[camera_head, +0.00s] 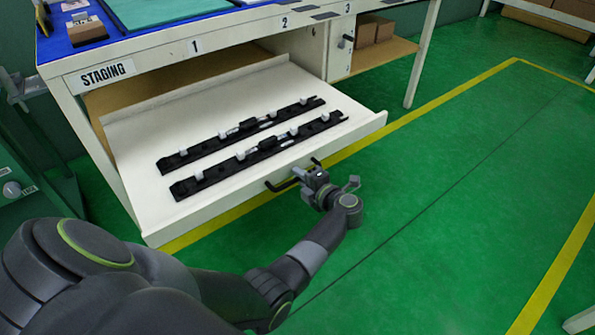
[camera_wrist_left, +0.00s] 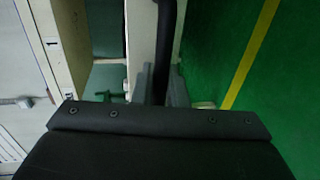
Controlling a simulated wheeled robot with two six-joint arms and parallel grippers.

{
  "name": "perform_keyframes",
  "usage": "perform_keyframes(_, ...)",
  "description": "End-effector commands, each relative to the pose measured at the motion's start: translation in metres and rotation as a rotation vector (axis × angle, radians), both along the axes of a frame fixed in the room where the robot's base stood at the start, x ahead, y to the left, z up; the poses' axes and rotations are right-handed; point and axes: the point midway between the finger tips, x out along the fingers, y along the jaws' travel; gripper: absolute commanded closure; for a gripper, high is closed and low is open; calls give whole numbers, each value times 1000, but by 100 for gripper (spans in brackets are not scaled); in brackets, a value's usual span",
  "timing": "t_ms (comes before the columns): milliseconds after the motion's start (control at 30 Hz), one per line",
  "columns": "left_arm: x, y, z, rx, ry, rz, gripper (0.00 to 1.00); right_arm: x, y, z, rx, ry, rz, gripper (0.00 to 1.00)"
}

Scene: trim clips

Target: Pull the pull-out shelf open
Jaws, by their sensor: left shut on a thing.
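The white pull-out shelf (camera_head: 135,136) stands well out from under the staging table in the head view. Two black trim strips (camera_head: 240,132) with light clips lie on it, side by side. A black bar handle (camera_head: 273,186) is on its front edge. My left gripper (camera_head: 303,176) is shut on the handle, at about its middle. In the left wrist view the dark handle bar (camera_wrist_left: 167,35) runs between the fingers (camera_wrist_left: 160,85). My right gripper is not in view.
The white staging table (camera_head: 150,60) has a blue top holding a green mat (camera_head: 165,10) and small parts. Brown boxes (camera_head: 375,30) sit on a lower shelf at the right. Green floor (camera_head: 450,160) with yellow lines is clear ahead and right of the shelf.

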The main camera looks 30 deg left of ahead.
Motion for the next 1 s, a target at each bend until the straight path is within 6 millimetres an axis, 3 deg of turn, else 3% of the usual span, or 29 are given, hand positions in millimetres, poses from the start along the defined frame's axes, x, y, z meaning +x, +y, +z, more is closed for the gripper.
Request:
perform_keyframes(533, -3, -6, -2, -4, 2, 2, 100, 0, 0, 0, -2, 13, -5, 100)
perform_keyframes(567, -3, -7, -2, -5, 4, 2, 84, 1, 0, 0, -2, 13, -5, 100)
perform_keyframes(667, -3, -6, -2, -5, 2, 1, 71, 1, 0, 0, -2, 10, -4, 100)
perform_keyframes(1000, -2, -6, 1, -1, 0, 0, 69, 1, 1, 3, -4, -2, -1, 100)
